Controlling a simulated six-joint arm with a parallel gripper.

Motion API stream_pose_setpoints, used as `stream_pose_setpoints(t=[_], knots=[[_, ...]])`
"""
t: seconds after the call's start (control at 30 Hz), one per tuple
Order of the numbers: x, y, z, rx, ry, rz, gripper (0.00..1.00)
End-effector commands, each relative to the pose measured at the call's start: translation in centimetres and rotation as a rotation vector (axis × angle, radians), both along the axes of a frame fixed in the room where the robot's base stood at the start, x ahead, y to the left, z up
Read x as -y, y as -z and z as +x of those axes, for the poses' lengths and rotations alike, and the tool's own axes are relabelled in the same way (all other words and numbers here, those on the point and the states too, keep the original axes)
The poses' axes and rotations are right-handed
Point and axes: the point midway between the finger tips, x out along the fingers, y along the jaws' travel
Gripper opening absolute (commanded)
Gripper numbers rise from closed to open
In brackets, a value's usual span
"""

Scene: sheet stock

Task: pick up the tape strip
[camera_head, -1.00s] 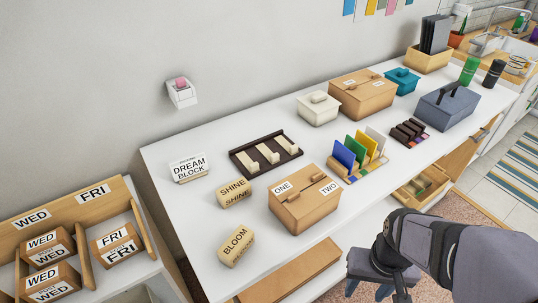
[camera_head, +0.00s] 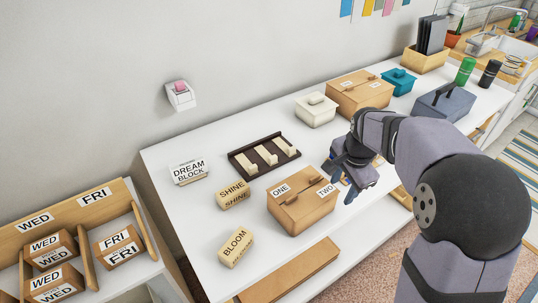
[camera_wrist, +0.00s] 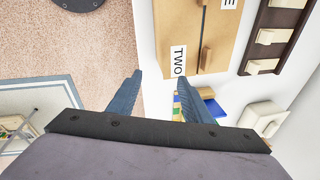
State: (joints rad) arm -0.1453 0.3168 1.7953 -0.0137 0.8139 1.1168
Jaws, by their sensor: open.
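I cannot pick out a tape strip for certain in either view. My gripper (camera_head: 340,182) is over the white table, just right of the wooden box (camera_head: 291,212) labelled ONE and TWO. It hides most of the small rack of coloured cards. In the wrist view my gripper (camera_wrist: 159,78) has its two blue-grey fingers wide apart with nothing between them. The TWO side of the box (camera_wrist: 218,58) lies ahead of the right finger. A blue card (camera_wrist: 214,108) and small coloured patches show just beyond that finger, partly covered by it.
A dark tray with cream blocks (camera_head: 236,158) lies behind the box. SHINE (camera_head: 233,194) and BLOOM (camera_head: 236,248) blocks stand left. A cream lidded box (camera_head: 316,112) and larger wooden box (camera_head: 358,94) stand behind. The table's front edge runs below my gripper.

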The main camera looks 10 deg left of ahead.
Motion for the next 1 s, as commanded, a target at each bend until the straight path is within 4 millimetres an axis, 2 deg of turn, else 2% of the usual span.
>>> stream_pose_setpoints(t=[0.03, 0.2, 0.3, 0.4, 0.6, 0.7, 0.83, 1.0], knots=[[-1.0, -0.7, 2.0, 0.016, 0.079, 0.024, 0.45], [-4.6, -2.5, 8.0, 0.070, 0.388, 0.132, 0.45], [-7.0, -3.0, 10.7, 0.081, 0.568, 0.210, 0.45], [-9.7, -2.7, 12.6, 0.063, 0.753, 0.300, 0.45], [-15.1, -0.7, 14.0, -0.046, 1.092, 0.460, 0.45], [-16.9, 0.2, 14.1, -0.099, 1.208, 0.510, 0.45], [-18.2, 0.9, 14.1, -0.142, 1.296, 0.542, 0.45], [-18.6, 1.1, 14.1, -0.155, 1.325, 0.552, 0.45]])
